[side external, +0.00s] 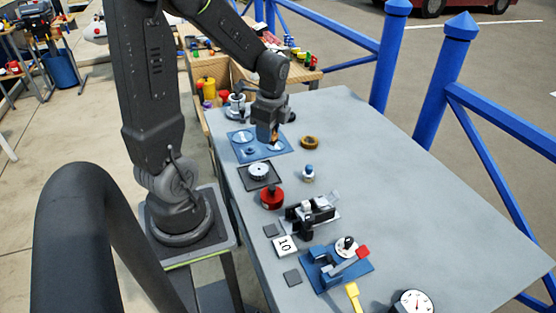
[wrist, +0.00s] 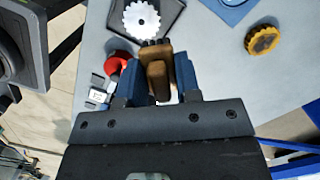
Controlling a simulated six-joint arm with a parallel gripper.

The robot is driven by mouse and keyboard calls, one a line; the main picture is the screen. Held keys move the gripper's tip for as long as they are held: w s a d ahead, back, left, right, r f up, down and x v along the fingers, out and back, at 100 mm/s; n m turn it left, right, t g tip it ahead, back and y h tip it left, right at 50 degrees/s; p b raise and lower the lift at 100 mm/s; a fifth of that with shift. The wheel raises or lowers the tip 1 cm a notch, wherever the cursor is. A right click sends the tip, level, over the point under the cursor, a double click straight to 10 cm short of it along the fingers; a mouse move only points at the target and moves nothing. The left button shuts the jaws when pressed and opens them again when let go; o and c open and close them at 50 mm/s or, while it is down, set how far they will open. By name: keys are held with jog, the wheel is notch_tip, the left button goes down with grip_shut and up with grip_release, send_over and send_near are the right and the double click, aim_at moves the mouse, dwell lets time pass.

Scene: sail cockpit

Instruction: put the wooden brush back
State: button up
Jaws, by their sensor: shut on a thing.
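My gripper (side external: 269,124) is above the blue plate at the far end of the table. In the wrist view its two blue fingers (wrist: 158,63) are shut on the wooden brush (wrist: 156,76), a brown block with dark bristles at its far end. In the side view only a small orange-brown part of the brush (side external: 275,136) shows below the fingers. The blue plate (side external: 263,154) has pale round spots on it; one is partly behind the gripper. I cannot tell where the brush's own place is.
Near the plate are a brown-yellow ring (side external: 310,142), a white toothed disc (side external: 258,171) on a dark square base, and a red round part (side external: 271,197). A black clamp-like fixture (side external: 312,212), a blue fixture (side external: 337,267) and a dial (side external: 413,302) stand nearer. The table's right side is clear.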

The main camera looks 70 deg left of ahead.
jog(key=a+m+t, duration=0.1)
jog(key=a+m, duration=0.6)
jog(key=m, duration=0.1)
send_over(296, 161)
jog(key=f, duration=0.6)
jog(key=shift+s+d+f, duration=0.1)
jog(key=shift+d+f, duration=0.15)
jog(key=shift+f, duration=2)
jog(key=shift+f, duration=0.15)
jog(key=o, duration=0.9)
